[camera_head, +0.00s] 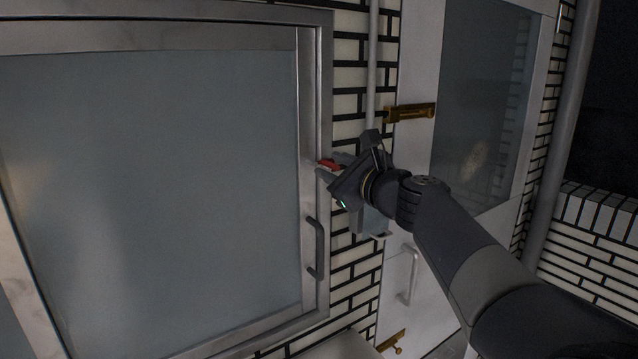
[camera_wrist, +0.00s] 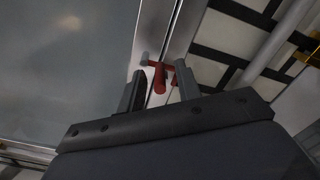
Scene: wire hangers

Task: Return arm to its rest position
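My gripper (camera_head: 324,171) reaches from the right to the right edge of the frosted-glass door's metal frame. In the wrist view its two fingers (camera_wrist: 160,76) stand apart. A small red lever or latch (camera_wrist: 159,80) shows in the gap between the fingertips, with clear space on both sides. The red part also shows in the head view (camera_head: 328,164), partly hidden by the gripper. My arm extends from the lower right across the picture.
The frosted-glass door (camera_head: 160,180) fills the left, with a metal handle (camera_head: 316,248). A white door (camera_head: 410,150) stands behind my arm, with a brass latch (camera_head: 411,111) and a handle (camera_head: 410,277). A vertical pipe (camera_head: 373,70) runs along the tiled wall.

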